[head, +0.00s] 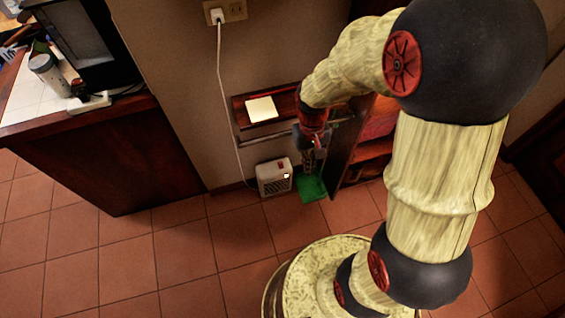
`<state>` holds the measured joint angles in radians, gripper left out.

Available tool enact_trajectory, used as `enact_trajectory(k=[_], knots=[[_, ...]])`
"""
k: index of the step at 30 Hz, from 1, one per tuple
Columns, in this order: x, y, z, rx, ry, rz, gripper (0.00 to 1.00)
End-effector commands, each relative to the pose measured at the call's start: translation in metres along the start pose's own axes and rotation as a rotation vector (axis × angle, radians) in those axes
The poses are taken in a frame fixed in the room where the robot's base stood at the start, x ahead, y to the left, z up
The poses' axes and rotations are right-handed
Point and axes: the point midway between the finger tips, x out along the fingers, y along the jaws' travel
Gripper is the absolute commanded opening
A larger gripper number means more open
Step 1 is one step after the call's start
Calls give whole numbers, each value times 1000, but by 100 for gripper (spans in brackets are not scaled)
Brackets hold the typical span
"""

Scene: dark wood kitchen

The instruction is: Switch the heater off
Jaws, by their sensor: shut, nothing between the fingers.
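The heater (274,180) is a small white box standing on the tiled floor against the wall. A red switch (281,164) sits on its top, and a small pale yellow spot shows on its front. A white cord runs from behind it up to a plug in the wall outlet (225,12). My gripper (309,165) points down just right of the heater, apart from the switch as far as this view shows. It is shut and empty. Its fingertips are small and dark here, so their exact height is hard to tell.
A green object (311,188) lies on the floor beside the heater, below my gripper. A wooden shelf (240,112) with a pale square item (261,109) is above the heater. A dark wood counter (95,160) stands at left. The tiles in front are clear.

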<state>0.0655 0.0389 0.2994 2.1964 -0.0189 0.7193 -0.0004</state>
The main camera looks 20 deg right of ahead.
Motion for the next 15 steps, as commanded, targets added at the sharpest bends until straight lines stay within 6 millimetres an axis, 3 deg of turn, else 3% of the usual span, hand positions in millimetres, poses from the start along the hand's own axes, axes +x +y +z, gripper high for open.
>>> enact_trajectory(k=[1, 8, 15], knots=[[19, 1, -7, 1, -17, 0, 0], [97, 6, -44, 1, -31, 2, 0], [190, 10, -76, 0, -14, 0, 0]])
